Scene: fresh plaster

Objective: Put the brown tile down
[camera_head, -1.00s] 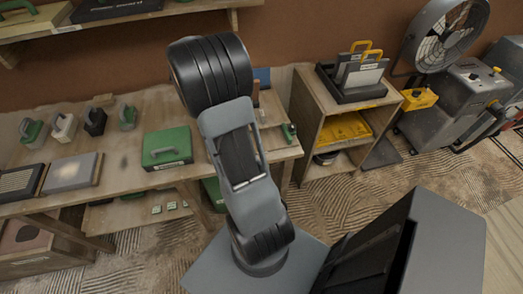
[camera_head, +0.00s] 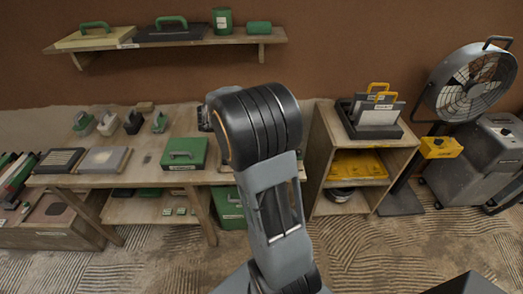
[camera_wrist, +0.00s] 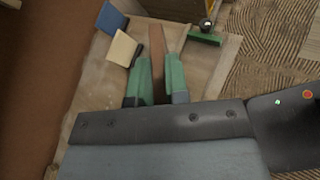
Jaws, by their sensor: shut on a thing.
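The brown tile (camera_wrist: 157,62) shows in the wrist view as a narrow upright strip seen nearly edge-on. My gripper (camera_wrist: 160,73) has its two green fingers closed on either side of it. The wooden bench top (camera_wrist: 88,98) lies below the tile; I cannot tell whether the tile touches it. In the head view my arm hides the gripper and the tile over the right end of the workbench (camera_head: 60,180).
A blue piece (camera_wrist: 111,19) and a cream piece (camera_wrist: 121,48) lie left of the tile, and a green-based tool (camera_wrist: 204,38) lies right. A green case (camera_head: 184,153) and several handled tools stand on the bench. A shelf unit (camera_head: 318,160) stands to the right.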

